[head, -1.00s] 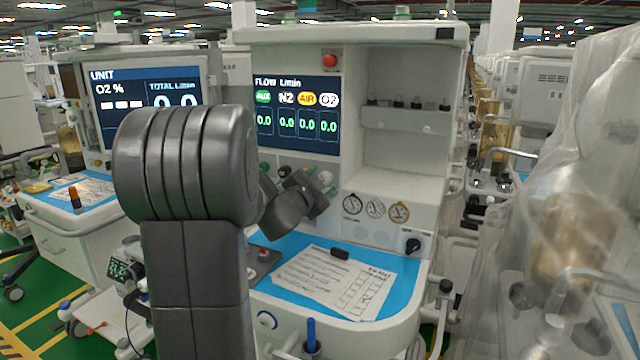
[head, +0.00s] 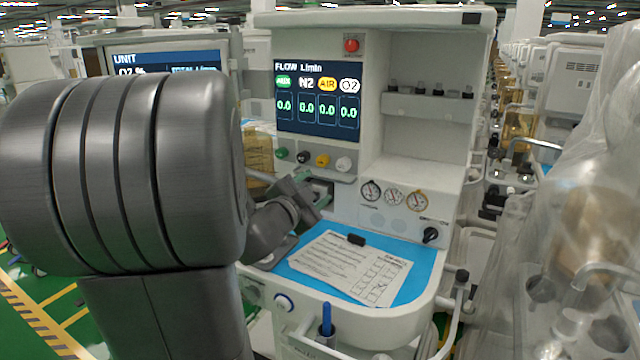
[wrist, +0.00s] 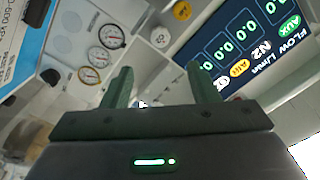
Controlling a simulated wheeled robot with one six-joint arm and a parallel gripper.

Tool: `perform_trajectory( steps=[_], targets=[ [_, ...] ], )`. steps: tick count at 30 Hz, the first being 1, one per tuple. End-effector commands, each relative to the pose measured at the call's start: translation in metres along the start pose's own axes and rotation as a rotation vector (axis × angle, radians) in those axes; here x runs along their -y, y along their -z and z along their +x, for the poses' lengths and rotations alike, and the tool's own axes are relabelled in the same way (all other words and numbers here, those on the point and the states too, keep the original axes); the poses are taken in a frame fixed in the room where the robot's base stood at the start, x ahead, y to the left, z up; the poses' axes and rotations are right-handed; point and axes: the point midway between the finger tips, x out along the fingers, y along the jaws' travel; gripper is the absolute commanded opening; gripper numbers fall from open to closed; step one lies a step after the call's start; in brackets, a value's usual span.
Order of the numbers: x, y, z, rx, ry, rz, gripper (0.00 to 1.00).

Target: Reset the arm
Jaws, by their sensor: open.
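My gripper (head: 312,188) is in front of the anaesthesia cart (head: 425,165), just below its row of flow knobs (head: 322,160). The wrist view shows its two green fingers (wrist: 160,85) spread apart with nothing between them. The wrist view is tilted and shows the gauges (wrist: 103,52) on the left and the flow screen (wrist: 240,40) at the upper right. My large grey arm links fill the left of the head view and hide part of the neighbouring cart. Whether the fingers touch the cart cannot be told.
A printed sheet (head: 348,268) with a black clip (head: 356,239) lies on the cart's blue worktop (head: 405,290). A blue pen (head: 326,318) stands at the front edge. A plastic-draped unit (head: 590,230) stands close on the right. Another cart's screen (head: 165,62) shows behind my arm.

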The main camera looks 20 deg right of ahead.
Motion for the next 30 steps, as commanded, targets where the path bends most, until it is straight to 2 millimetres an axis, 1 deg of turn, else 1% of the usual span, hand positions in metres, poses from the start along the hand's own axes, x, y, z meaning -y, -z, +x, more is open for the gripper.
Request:
perform_trajectory(
  steps=[10, 14, 17, 20, 30],
  targets=[
    [0.0, 0.0, -0.002, 0.0, -0.001, 0.0, 0.54],
    [-0.001, 0.0, 0.004, 0.0, -0.001, 0.0, 0.54],
    [-0.001, 0.0, 0.016, -0.001, -0.003, 0.0, 0.54],
    [-0.002, 0.0, 0.034, -0.001, -0.003, -0.002, 0.54],
    [-0.001, 0.0, 0.101, -0.001, -0.003, -0.001, 0.54]
  ],
)
